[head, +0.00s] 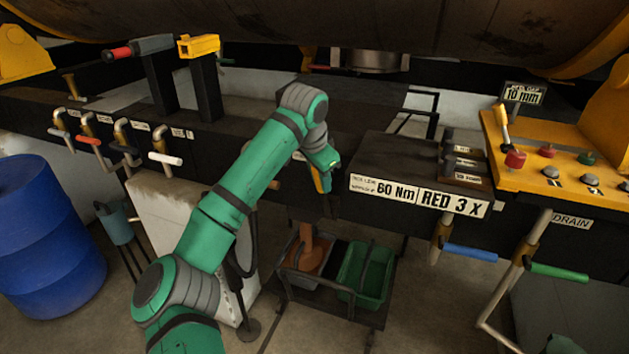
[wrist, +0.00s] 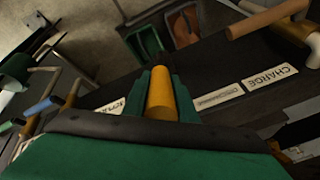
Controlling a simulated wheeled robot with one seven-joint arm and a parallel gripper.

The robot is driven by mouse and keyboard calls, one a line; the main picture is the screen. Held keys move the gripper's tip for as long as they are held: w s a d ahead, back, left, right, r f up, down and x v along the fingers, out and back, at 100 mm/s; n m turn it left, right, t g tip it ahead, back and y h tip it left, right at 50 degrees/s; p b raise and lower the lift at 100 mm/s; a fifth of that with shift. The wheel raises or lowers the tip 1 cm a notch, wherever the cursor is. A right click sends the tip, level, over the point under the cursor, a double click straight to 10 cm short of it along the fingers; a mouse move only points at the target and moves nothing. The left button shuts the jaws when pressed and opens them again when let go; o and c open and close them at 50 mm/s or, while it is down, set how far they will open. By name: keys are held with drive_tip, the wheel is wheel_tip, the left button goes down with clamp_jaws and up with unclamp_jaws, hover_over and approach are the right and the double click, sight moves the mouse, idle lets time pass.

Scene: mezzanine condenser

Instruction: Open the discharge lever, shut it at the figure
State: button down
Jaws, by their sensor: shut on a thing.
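My gripper (head: 324,184) is at the front of the dark beam, left of the "60 Nm" plate; my arm partly hides it. In the wrist view my gripper (wrist: 160,98) has its green fingers shut around a yellow-orange lever handle (wrist: 161,92). A white label (wrist: 217,101), seemingly reading "DISCHARGE", is beside the handle. I cannot tell the lever's angle surely. Below, a brown column (head: 307,238), perhaps a stream, reaches into a brown bin (head: 298,262). A green bin (head: 365,272) stands beside it. A sign (head: 524,94) reads "10 mm"; plates read "60 Nm" (head: 397,192) and "RED 3 X" (head: 452,203).
Levers with blue (head: 470,252) and green (head: 558,272) handles stick out at right. Several more handles line the beam at left, including a white one (head: 165,159). A blue drum (head: 45,240) stands at left. A "CHARGE" label (wrist: 270,80) shows in the wrist view.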

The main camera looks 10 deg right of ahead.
drive_tip(key=shift+s+a+f, duration=0.2)
drive_tip(key=shift+s+a, duration=0.05)
drive_tip(key=shift+a, duration=0.15)
drive_tip(key=shift+d, duration=0.1)
drive_tip(key=c, duration=1.5)
unclamp_jaws()
drive_tip(key=shift+o, duration=0.2)
drive_tip(key=shift+r, duration=0.1)
drive_tip(key=shift+d, duration=0.1)
drive_tip(key=shift+r, duration=0.25)
drive_tip(key=v, duration=1)
drive_tip(key=shift+s+a, duration=0.25)
